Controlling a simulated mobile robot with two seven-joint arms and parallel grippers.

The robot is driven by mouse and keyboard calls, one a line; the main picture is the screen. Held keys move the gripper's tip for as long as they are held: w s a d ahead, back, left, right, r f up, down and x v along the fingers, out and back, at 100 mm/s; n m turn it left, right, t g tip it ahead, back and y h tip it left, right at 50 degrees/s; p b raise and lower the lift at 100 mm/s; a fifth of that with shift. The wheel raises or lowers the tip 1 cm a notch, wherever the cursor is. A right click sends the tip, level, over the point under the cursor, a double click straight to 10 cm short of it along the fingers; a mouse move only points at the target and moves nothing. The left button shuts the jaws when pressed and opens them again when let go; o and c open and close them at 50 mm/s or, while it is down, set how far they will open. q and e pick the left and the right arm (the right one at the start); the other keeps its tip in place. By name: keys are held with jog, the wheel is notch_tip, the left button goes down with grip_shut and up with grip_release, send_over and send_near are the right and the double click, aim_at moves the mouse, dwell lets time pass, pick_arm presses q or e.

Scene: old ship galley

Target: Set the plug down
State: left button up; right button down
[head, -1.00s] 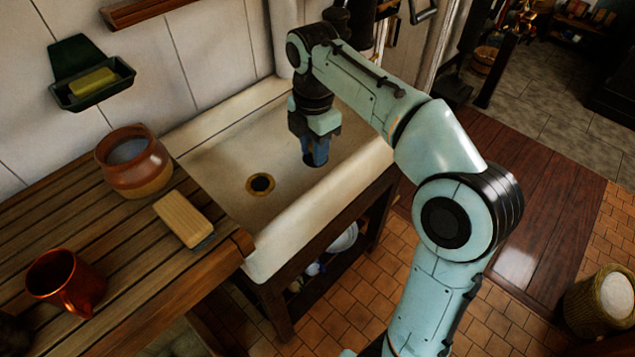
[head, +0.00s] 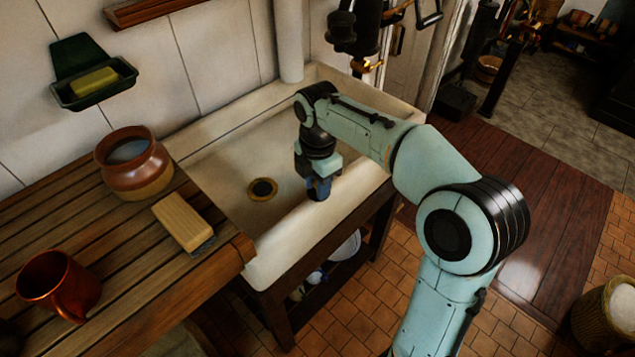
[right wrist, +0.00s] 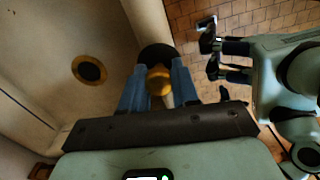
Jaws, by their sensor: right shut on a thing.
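The plug shows in the right wrist view as a brass knob (right wrist: 158,80) over a dark round base. My right gripper (head: 319,190) is shut on the plug, and its blue fingers stand either side of the knob in the right wrist view (right wrist: 159,88). It points down just inside the front wall of the cream sink (head: 225,160). In the head view the gripper hides the plug. The brass-rimmed drain hole (head: 262,189) is uncovered, to the left of the gripper. My left gripper (right wrist: 211,52) appears only in the right wrist view, its dark fingers apart and empty.
The slatted wooden counter (head: 110,255) left of the sink holds a brush (head: 183,221), a brown crock (head: 134,175) and a copper mug (head: 60,285). A soap dish (head: 95,85) hangs on the wall. The sink floor around the drain is clear.

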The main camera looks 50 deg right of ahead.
jog(key=shift+f, duration=0.15)
jog(key=c, duration=0.8)
grip_release()
jog(key=shift+c, duration=0.2)
pick_arm(q)
jog(key=r+p, duration=0.1)
jog(key=w+r+p, duration=0.1)
jog(key=r+p, duration=0.1)
jog(key=shift+w, duration=0.1)
pick_arm(e)
notch_tip(320, 180, up, 12)
jog(key=shift+r, duration=0.2)
